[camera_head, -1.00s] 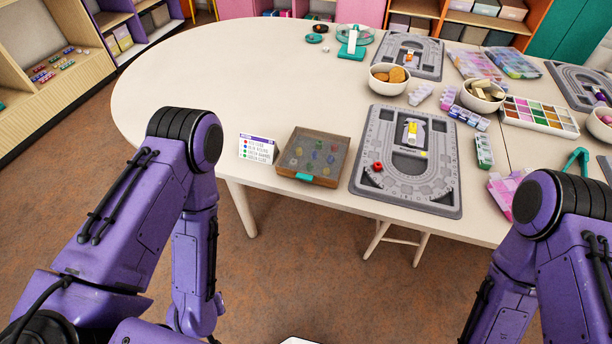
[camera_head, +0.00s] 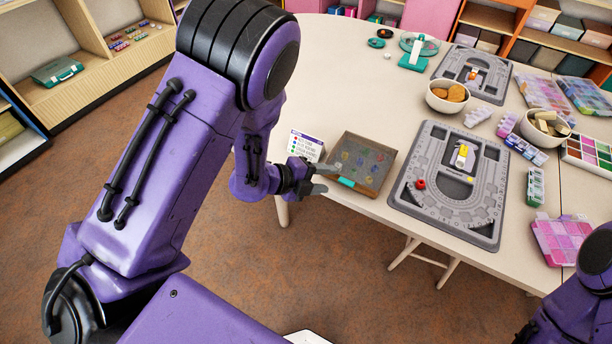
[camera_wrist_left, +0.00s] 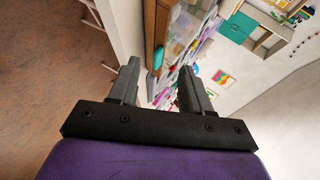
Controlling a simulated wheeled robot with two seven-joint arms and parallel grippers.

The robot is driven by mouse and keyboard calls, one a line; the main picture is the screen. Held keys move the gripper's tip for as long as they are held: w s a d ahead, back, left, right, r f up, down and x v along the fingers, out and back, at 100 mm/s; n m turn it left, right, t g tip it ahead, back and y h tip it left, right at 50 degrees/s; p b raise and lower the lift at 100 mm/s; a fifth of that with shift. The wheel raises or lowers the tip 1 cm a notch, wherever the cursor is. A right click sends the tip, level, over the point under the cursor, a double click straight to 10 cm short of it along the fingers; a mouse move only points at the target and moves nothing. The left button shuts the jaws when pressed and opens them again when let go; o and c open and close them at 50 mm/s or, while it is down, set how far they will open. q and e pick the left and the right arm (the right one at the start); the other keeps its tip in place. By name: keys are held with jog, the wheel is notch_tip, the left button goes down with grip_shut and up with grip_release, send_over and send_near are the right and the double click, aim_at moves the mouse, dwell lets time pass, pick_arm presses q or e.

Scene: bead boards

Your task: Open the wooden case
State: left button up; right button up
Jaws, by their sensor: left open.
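The wooden case (camera_head: 361,162) lies on the table near its front edge, with a clear lid that looks closed and colored beads showing through it. A teal clasp (camera_head: 347,182) is on its front edge. My left gripper (camera_head: 322,178) is open and empty, at the case's front left corner close to the clasp. In the left wrist view, the fingers (camera_wrist_left: 158,88) are spread, with the case's wooden side (camera_wrist_left: 150,30) and teal clasp (camera_wrist_left: 157,58) just beyond them. Whether a finger touches the case, I cannot tell. My right gripper is not in view.
A printed card (camera_head: 306,145) stands left of the case. A grey bead board (camera_head: 430,205) with a red bead (camera_head: 421,184) lies to the right. Bowls (camera_head: 447,97) and bead boxes (camera_head: 560,240) stand farther right. The table behind the case is clear.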

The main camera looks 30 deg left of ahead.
aim_at(341, 179)
pick_arm(q)
jog(key=x, duration=0.4)
jog(key=shift+w+d+f, duration=0.1)
jog(key=shift+w+d, duration=0.05)
grip_shut()
jog(key=r+p, duration=0.1)
jog(key=p, duration=0.1)
jog(key=r+g+p, duration=0.1)
jog(key=p, duration=0.2)
jog(key=r+p, duration=0.2)
jog(key=shift+w+n+g, duration=0.3)
jog(key=shift+g, duration=0.1)
jog(key=shift+p, duration=0.4)
jog(key=shift+w+f, duration=0.1)
jog(key=shift+f, duration=0.05)
